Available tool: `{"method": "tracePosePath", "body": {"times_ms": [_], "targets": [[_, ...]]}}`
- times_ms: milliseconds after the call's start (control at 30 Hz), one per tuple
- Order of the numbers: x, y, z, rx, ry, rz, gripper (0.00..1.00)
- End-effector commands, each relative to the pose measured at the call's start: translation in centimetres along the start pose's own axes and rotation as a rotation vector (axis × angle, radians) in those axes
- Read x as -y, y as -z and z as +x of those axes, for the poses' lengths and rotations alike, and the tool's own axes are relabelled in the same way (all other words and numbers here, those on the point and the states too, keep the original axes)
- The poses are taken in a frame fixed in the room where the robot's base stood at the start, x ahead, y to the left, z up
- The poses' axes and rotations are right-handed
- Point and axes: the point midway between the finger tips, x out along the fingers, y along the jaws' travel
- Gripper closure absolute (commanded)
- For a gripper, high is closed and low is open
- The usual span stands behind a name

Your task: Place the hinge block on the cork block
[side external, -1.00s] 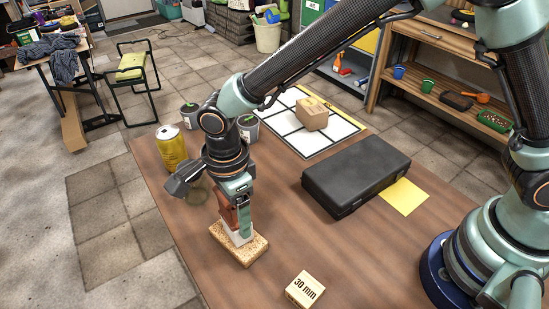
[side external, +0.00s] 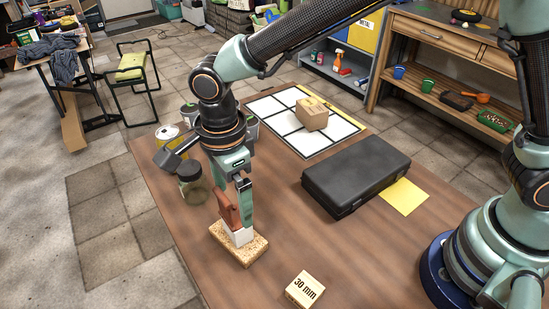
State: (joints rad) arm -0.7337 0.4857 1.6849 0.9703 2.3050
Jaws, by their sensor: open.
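The tan, speckled cork block (side external: 253,251) lies flat on the brown table. The hinge block (side external: 238,236) appears as a pale, whitish body with a reddish-brown upright part beside it, resting on top of the cork block. My gripper (side external: 243,210) points down over it and is open. Its teal finger is beside the reddish-brown part, its tip near the top of the pale body. Whether the finger still touches it cannot be told, and the other finger is not clearly seen.
A dark-lidded jar (side external: 192,183) and a yellow can (side external: 181,143) stand left of my gripper. A black case (side external: 356,175) lies to the right beside a yellow sheet (side external: 404,196). A 30 mm block (side external: 305,291) is in front. A cardboard box (side external: 312,113) sits on a white grid.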

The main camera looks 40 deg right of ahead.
Motion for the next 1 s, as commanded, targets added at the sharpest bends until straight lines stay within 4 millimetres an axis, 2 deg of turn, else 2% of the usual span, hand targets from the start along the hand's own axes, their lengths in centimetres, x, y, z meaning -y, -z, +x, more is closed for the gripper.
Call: {"method": "tracePosePath", "body": {"times_ms": [33, 200, 467, 567, 667, 833, 1000], "targets": [[0.1, -0.1, -1.3, 0.004, 0.004, 0.0, 0.01], [0.0, 0.0, -4.5, 0.003, 0.003, 0.0, 0.01], [0.0, 0.1, -7.0, 0.001, 0.001, -0.003, 0.01], [0.4, 1.1, -7.8, 0.01, 0.012, -0.038, 0.01], [1.0, 3.4, -9.1, 0.028, 0.041, -0.134, 0.01], [1.7, 9.5, -11.7, 0.044, 0.131, -0.4, 0.01], [1.2, 15.6, -13.4, 0.011, 0.233, -0.687, 0.01]]}}
